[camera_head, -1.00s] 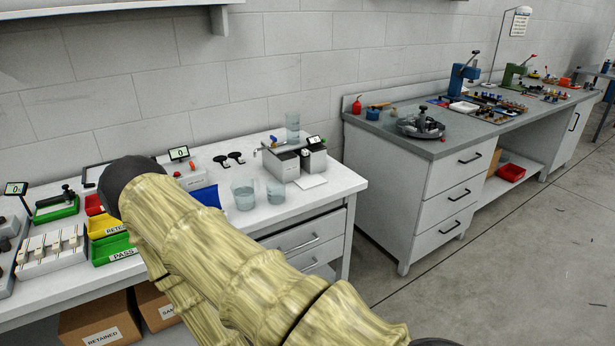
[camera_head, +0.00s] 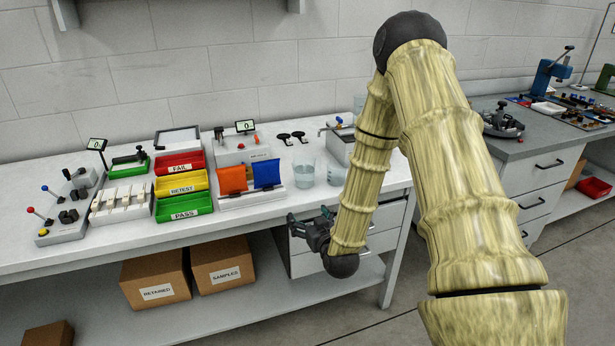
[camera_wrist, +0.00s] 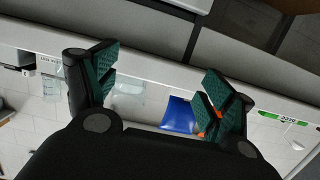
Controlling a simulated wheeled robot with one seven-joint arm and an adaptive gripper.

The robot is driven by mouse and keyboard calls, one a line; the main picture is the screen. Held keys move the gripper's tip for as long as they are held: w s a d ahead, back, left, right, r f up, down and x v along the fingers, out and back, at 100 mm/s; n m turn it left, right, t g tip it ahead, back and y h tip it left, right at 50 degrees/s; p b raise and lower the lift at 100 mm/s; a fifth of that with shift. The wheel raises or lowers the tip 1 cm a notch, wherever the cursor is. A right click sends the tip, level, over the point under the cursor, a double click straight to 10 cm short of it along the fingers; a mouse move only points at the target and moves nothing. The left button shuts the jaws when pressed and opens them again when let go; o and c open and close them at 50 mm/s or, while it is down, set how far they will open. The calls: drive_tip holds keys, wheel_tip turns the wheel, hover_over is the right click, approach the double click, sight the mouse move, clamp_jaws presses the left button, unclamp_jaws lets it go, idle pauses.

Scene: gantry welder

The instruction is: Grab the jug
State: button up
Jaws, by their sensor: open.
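A wide clear jug-like vessel (camera_head: 304,173) stands upright on the white bench, right of the blue flap. A smaller clear vessel (camera_head: 336,176) stands close to its right, partly beside my arm. I cannot tell for certain which one is the jug. In the wrist view the wide vessel (camera_wrist: 128,97) shows between my fingers and the smaller one (camera_wrist: 50,88) left of them. My gripper (camera_head: 309,220) is open and empty at the bench's front edge, in front of and below the vessels, touching neither. The fingers also show in the wrist view (camera_wrist: 162,82).
The orange flap (camera_head: 232,180) and blue flap (camera_head: 266,173) stand left of the vessels. Red, yellow and green trays (camera_head: 182,185) lie further left. The drawer unit (camera_head: 355,245) is behind my gripper. Bench top in front of the vessels is clear.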

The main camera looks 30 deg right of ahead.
drive_tip(key=t+h, duration=0.1)
drive_tip(key=t, duration=0.1)
approach(308, 177)
drive_tip(key=f, duration=0.1)
drive_tip(key=shift+m, duration=0.3)
drive_tip(key=x, duration=0.4)
drive_tip(key=shift+w+r, duration=0.15)
drive_tip(key=shift+w, duration=0.25)
drive_tip(key=shift+p+x, duration=0.9)
drive_tip(key=shift+x, duration=2.45)
drive_tip(key=shift+r, duration=0.1)
drive_tip(key=shift+c, duration=0.2)
drive_tip(key=c, duration=1.2)
drive_tip(key=shift+r, duration=0.25)
drive_tip(key=shift+c, duration=0.2)
